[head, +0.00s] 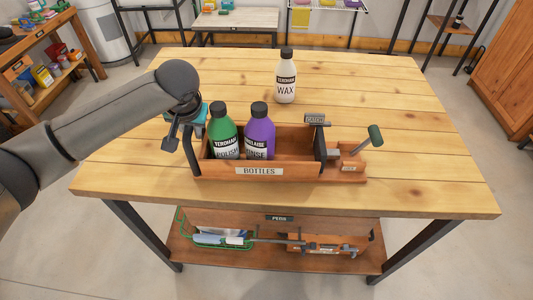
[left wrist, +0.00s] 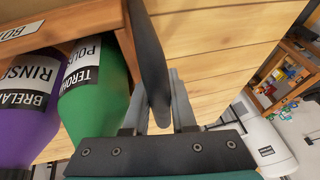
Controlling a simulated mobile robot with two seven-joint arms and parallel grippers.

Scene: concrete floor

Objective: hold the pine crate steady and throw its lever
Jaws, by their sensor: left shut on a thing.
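The pine crate (head: 215,171), labelled BOTTLES, stands on the wooden workbench. It holds a green bottle (head: 222,130) and a purple bottle (head: 260,130), both upright. The lever (head: 375,135) has a green knob and leans up to the right at the crate's right end. My left gripper (head: 184,130) is at the crate's left end, shut on its black handle (head: 191,152). In the left wrist view the handle (left wrist: 150,50) stands between the fingers (left wrist: 160,110), beside the green bottle (left wrist: 95,95). My right gripper is not in view.
A white WAX bottle (head: 286,80) stands behind the crate. A small CATCH plate (head: 315,119) rises near the crate's right end. The bench top (head: 430,180) is clear on the right and in front. A lower shelf (head: 270,262) holds a green wire basket (head: 190,238).

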